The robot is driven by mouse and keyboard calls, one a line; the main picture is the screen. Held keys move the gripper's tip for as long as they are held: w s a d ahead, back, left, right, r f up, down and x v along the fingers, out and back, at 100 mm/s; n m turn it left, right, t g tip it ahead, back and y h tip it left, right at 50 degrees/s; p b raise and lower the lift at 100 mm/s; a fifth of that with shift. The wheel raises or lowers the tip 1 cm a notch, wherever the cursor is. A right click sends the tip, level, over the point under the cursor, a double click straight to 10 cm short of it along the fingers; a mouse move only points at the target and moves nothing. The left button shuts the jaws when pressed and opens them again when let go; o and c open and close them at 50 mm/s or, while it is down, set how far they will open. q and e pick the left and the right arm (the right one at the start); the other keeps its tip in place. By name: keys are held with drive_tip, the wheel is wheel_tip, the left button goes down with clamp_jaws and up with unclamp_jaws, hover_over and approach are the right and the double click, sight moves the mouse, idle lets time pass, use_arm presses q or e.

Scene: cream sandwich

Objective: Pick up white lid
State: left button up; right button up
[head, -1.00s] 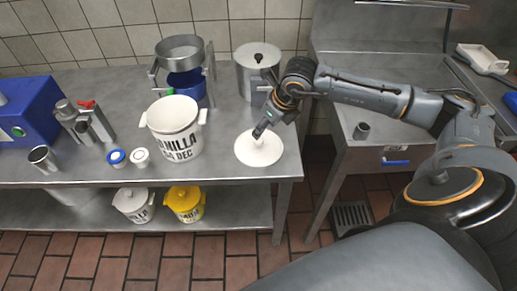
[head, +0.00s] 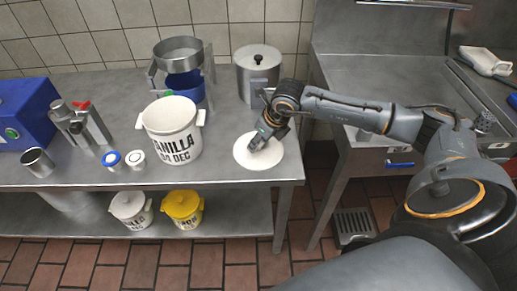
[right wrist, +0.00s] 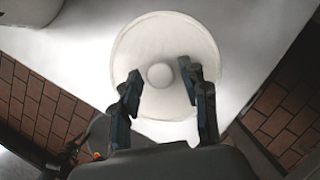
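The white lid (head: 262,158) lies flat on the steel table near its right front corner. In the right wrist view the lid (right wrist: 145,35) is a white disc with a round knob (right wrist: 160,75) at its middle. My right gripper (head: 258,146) is just over the lid. In the right wrist view my right gripper (right wrist: 160,82) is open, with one finger on each side of the knob and a gap to each. I cannot tell whether the fingertips touch the lid's surface. My left gripper is not in view.
An open white vanilla tub (head: 173,136) stands left of the lid on the steel table (head: 215,170). A steel pot (head: 257,75) stands behind. Two small jars (head: 112,159) are further left. Lidded white and yellow (head: 183,207) tubs stand on the lower shelf.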

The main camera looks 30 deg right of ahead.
drive_tip(key=c, duration=0.7)
